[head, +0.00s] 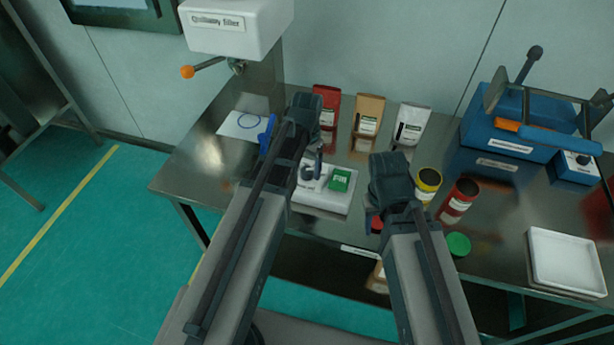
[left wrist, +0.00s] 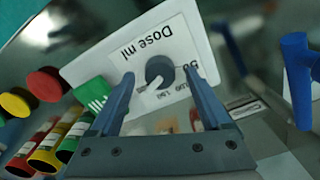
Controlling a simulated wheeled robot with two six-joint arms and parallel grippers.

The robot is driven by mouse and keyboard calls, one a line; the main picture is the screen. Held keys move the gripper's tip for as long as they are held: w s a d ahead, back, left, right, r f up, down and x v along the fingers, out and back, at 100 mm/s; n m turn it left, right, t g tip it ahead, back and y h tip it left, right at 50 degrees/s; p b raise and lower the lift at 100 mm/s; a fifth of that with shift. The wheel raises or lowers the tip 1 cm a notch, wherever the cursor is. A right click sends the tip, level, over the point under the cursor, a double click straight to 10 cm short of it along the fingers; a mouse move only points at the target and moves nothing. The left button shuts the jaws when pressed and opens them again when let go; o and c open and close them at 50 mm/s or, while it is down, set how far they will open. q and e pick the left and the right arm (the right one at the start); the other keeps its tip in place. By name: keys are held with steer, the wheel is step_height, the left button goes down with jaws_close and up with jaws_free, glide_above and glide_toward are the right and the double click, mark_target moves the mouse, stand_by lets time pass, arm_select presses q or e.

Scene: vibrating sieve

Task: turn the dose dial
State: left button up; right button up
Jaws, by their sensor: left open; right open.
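The dose dial (left wrist: 159,71) is a round dark grey knob with a white pointer. It sits on a white plate (left wrist: 105,62) labelled "Dose ml", on the white dispenser base (head: 322,200). In the left wrist view my left gripper (left wrist: 163,92) is open, and the dial appears between its two fingertips. No contact with the dial is visible. In the head view my left gripper (head: 312,160) is over the base and partly hides the dial. My right gripper (head: 374,200) is open and empty, to the right of the base.
A green block (head: 340,180) sits beside the dial. A blue handle (head: 267,135) stands left of my left gripper. Pouches (head: 367,120) stand behind. Open cans (head: 428,184), a green lid (head: 458,244) and a white tray (head: 565,262) are to the right.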

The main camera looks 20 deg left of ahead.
arm_select(q)
steer(key=shift+f+b, duration=0.3)
steer(key=shift+f, duration=0.35)
arm_select(e)
steer(key=shift+f, duration=0.7)
steer(key=shift+r, duration=0.1)
arm_select(q)
jaws_close()
